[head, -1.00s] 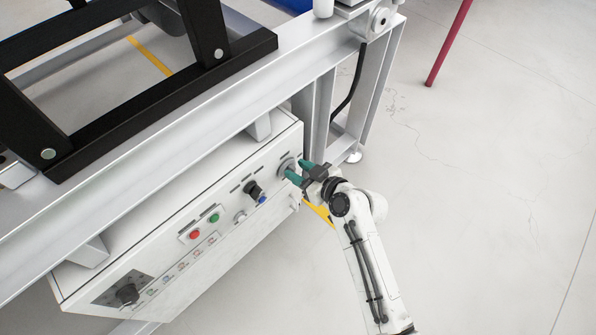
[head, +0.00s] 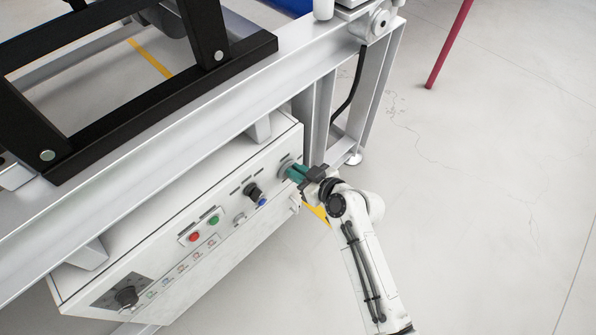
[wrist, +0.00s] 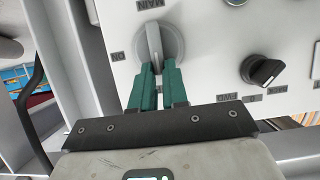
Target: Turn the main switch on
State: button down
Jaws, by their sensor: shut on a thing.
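The main switch (wrist: 158,40) is a round grey knob with a raised grip bar, under the label "MAIN" on the white control panel (wrist: 215,60). In the head view the switch (head: 284,167) is at the panel's right end, partly hidden by the fingers. My gripper (wrist: 157,68) has green fingers, close together on the lower end of the grip bar. In the head view my gripper (head: 292,172) reaches the switch from the right. An "ON" label (wrist: 118,57) is left of the knob in the wrist view. The bar stands nearly upright there.
A black selector knob (wrist: 263,70) sits to the right of the switch. A metal frame (head: 312,120) stands behind.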

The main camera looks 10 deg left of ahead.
jog(key=shift+w+d+b, duration=0.1)
jog(key=shift+b, duration=0.2)
jog(key=shift+w+d+f+m+g+y+b, duration=0.5)
jog(key=shift+m+y+b, duration=0.6)
jog(key=shift+m+b, duration=0.9)
jog(key=shift+w+d+f+m+g+y+b, duration=0.25)
jog(key=shift+f+m+g+y+b, duration=0.7)
jog(key=shift+m, duration=1.5)
jog(key=shift+w+d+f+m+g+y+b, duration=0.25)
jog(key=shift+w+m+y+b, duration=0.2)
jog(key=shift+m+y+b, duration=1.3)
jog(key=shift+m+h+b, duration=0.45)
jog(key=shift+m+h, duration=0.05)
jog(key=shift+m, duration=0.2)
jog(key=c, duration=1.1)
grip_release()
jog(key=shift+c, duration=0.2)
jog(key=p+v, duration=0.2)
jog(key=v, duration=0.8)
jog(key=shift+d+p, duration=0.4)
